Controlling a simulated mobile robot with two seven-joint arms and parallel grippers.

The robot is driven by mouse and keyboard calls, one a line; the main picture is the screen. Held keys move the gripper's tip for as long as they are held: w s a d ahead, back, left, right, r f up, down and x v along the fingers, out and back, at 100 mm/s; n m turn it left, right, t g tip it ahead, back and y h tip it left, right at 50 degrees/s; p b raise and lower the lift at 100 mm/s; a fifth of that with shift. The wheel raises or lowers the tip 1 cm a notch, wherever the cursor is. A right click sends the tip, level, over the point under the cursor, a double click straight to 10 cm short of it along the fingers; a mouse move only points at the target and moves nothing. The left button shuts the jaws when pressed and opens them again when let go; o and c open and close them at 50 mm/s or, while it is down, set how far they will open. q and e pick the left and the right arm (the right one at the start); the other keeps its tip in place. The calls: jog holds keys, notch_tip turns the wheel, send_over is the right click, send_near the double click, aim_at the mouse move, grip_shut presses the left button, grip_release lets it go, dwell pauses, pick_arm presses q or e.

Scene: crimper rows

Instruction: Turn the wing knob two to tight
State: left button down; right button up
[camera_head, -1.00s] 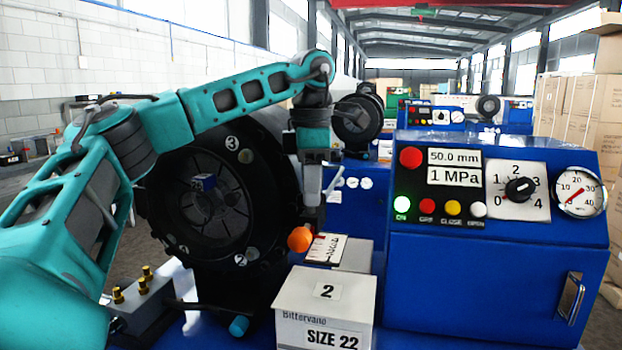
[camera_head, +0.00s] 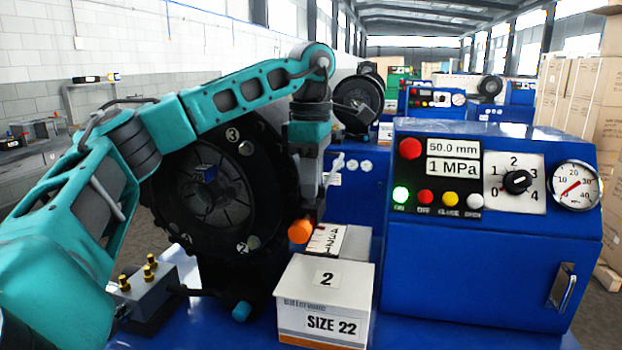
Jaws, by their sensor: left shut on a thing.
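A black dial knob (camera_head: 516,181) with a 0-to-4 scale sits on the blue control panel; its pointer is towards the right. The black round crimper head (camera_head: 215,190) carries number labels, with 3 at the top and 2 at the lower right. A small grey round part (camera_head: 253,242) is beside label 2. My left gripper (camera_head: 307,212) points down in front of the head's right side, its tips at an orange rounded knob (camera_head: 300,231). It is shut, apparently on this orange knob, but the contact is hard to make out. My right gripper is out of view.
A box marked 2, SIZE 22 (camera_head: 322,331) stands in front, with a tilted label card (camera_head: 327,238) behind it. A teal knob (camera_head: 241,311) and a grey block with brass fittings (camera_head: 150,290) are at the lower left. The blue control cabinet (camera_head: 470,275) fills the right.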

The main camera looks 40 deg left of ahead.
pick_arm(q)
jog(key=c, duration=1.2)
grip_release()
jog(key=shift+o, duration=0.2)
notch_tip(320, 180, up, 13)
jog(key=shift+f, duration=0.1)
